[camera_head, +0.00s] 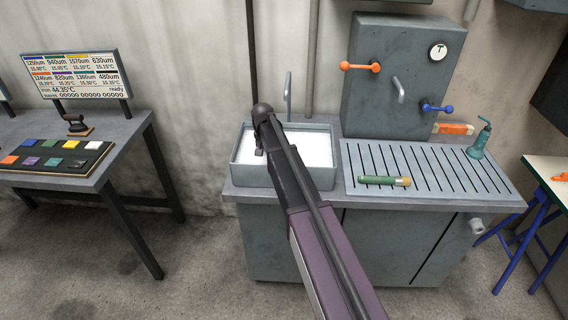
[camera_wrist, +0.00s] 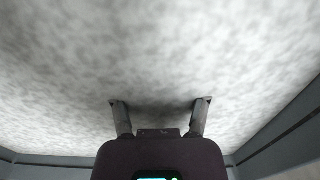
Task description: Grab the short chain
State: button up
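No short chain can be made out in either view. My gripper (camera_head: 259,152) reaches down into the left part of the grey sink basin (camera_head: 252,179) in the head view. In the wrist view my gripper (camera_wrist: 160,103) has its two fingers spread apart, with nothing visible between them. A mottled white surface (camera_wrist: 160,50) fills most of the wrist view ahead of the fingers. The same white surface (camera_head: 314,150) fills the basin in the head view. Whatever lies under it is hidden. I cannot tell whether the fingertips touch it.
A slotted drainboard (camera_head: 440,165) holds a green cylinder (camera_head: 384,180) and a teal pump bottle (camera_head: 481,140). A faucet (camera_head: 288,97) stands behind the basin. A grey cabinet (camera_head: 405,80) with orange and blue handles stands behind the drainboard. A sample table (camera_head: 110,130) stands left.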

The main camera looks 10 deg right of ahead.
grip_shut()
jog(key=shift+r, duration=0.1)
notch_tip(320, 180, up, 10)
jog(key=p, duration=1)
dwell(0.6)
